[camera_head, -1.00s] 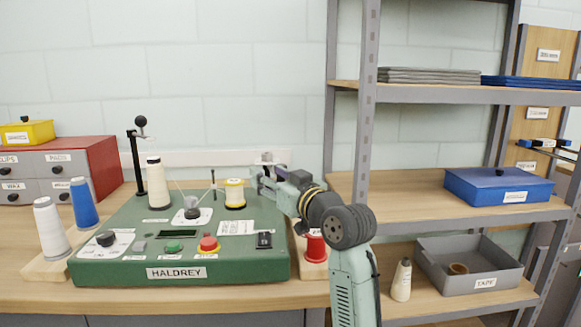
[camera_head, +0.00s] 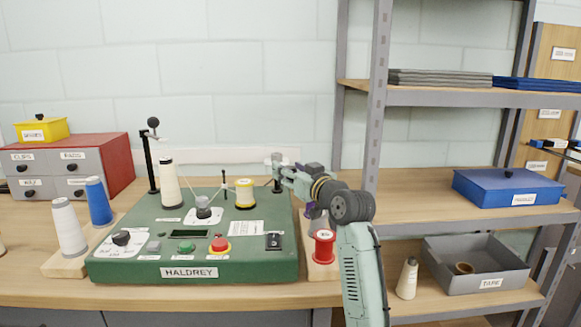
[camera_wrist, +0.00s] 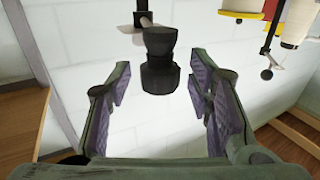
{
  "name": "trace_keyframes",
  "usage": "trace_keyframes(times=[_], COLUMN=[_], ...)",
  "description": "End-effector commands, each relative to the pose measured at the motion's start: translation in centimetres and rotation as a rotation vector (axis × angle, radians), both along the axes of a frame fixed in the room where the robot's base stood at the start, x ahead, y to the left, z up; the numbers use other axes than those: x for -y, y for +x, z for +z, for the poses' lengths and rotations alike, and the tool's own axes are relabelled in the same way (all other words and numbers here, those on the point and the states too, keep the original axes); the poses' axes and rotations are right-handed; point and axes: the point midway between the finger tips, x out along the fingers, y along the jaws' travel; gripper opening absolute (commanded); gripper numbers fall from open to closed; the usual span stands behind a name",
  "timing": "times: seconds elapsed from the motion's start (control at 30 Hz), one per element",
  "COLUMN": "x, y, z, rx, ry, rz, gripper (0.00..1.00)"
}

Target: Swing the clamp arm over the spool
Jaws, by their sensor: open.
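The yellow spool (camera_head: 245,194) stands upright at the back of the green HALDREY machine (camera_head: 195,272). What looks like the clamp, a black post with a pale grey head (camera_head: 277,160), stands at the machine's back right corner, to the right of the spool. In the wrist view, a pale arm (camera_wrist: 146,28) on a black post and a dark knob (camera_wrist: 160,62) show. My gripper (camera_head: 282,171) is close to the clamp in the head view. In the wrist view my gripper (camera_wrist: 160,88) is open, with the knob in line with the gap between the fingers. Contact cannot be told.
A cream cone (camera_head: 170,185) and a ball-topped black post (camera_head: 150,165) stand left of the spool. A red spool (camera_head: 323,247) sits right of the machine. A shelf upright (camera_head: 375,110) rises close behind my arm. White and blue cones stand at left.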

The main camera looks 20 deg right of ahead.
Motion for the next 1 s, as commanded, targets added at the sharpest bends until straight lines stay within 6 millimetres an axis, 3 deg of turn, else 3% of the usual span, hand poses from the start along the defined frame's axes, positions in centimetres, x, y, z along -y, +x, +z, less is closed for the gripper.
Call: trace_keyframes(times=[0.27, 1.0], x=[-0.03, -0.02], y=[0.18, 0.15], z=[-0.04, -0.05], rx=[0.0, 0.0], ry=[0.0, 0.0], rz=[0.0, -0.001], gripper=[0.47, 0.0])
